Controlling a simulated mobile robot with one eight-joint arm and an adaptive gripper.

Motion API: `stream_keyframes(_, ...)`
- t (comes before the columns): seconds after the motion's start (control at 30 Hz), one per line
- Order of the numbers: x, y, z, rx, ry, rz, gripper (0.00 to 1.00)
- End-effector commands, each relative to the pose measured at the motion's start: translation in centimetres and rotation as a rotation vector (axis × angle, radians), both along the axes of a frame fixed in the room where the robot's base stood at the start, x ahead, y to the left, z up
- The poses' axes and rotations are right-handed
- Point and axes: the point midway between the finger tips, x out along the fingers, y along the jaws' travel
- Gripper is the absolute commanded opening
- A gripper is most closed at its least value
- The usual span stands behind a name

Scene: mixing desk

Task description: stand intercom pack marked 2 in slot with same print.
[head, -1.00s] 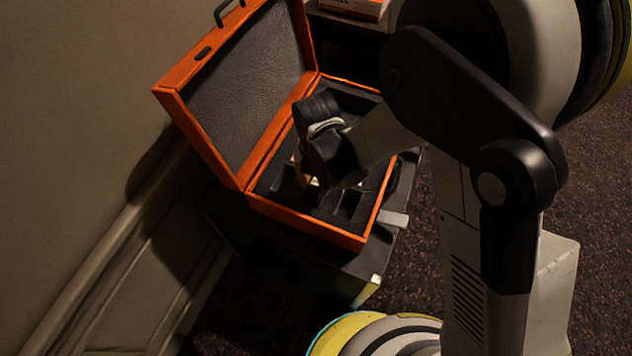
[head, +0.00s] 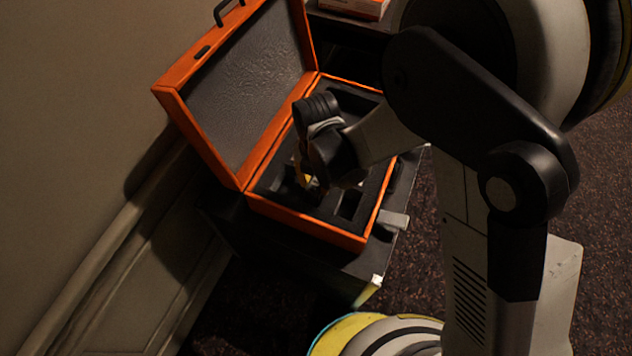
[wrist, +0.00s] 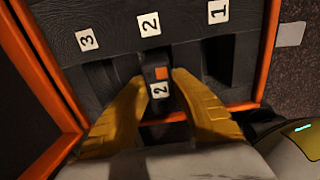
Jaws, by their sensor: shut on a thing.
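The intercom pack (wrist: 160,91) is a dark block with an orange square and a white label reading 2. In the wrist view my gripper (wrist: 160,86) is shut on it, one yellow finger on each side. The pack is at the slot below the printed 2 (wrist: 149,24) in the case's dark foam; how deep it sits I cannot tell. In the head view my gripper (head: 307,182) is down inside the open orange case (head: 308,228), and my wrist hides the pack.
The slot under label 1 (wrist: 218,12) looks empty, at the right. Label 3 (wrist: 87,40) marks a slot at the left, partly hidden by a finger. The case's raised lid (head: 240,95) stands at the left. The case rests on a dark stand close to the wall.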

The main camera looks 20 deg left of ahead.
Motion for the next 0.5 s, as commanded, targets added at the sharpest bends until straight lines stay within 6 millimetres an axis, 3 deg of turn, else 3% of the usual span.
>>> stream_keyframes(0.43, 0.00, 0.00, -0.48, 0.000, 0.000, 0.000, 0.00)
stream_keyframes(0.47, 0.00, 0.00, -0.48, 0.000, 0.000, 0.000, 0.31)
stream_keyframes(0.5, 0.00, 0.00, -0.44, 0.000, 0.000, 0.000, 0.43)
